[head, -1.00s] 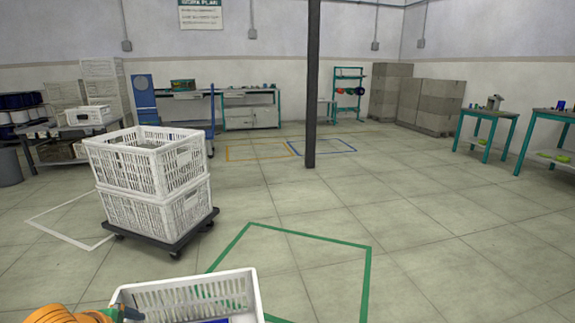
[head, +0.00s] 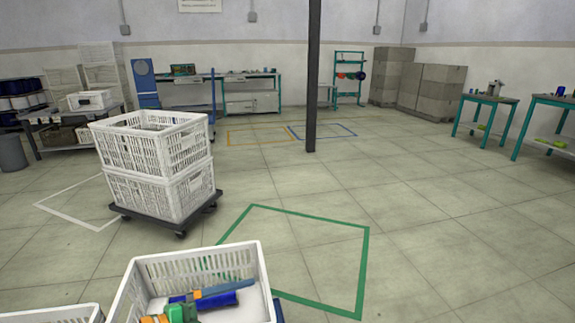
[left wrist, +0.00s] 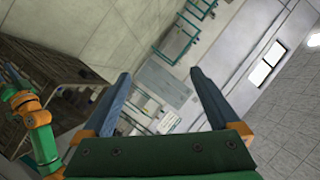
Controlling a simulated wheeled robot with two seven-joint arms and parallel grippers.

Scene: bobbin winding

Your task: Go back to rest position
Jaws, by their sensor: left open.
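My left gripper (head: 222,298) shows at the bottom of the head view, green with orange joints and a blue-grey finger, above or in front of a white crate (head: 260,262). In the left wrist view its two blue-grey fingers (left wrist: 160,73) are spread apart with nothing between them. A dark blue bobbin (head: 222,302) shows in the crate, partly covered by the gripper.
Two stacked white crates (head: 160,195) stand on a dark dolly (head: 180,226). A green floor outline (head: 366,260) lies to the right. A dark post (head: 313,75) rises mid-room. Teal benches (head: 487,98) stand at the right. The floor between is open.

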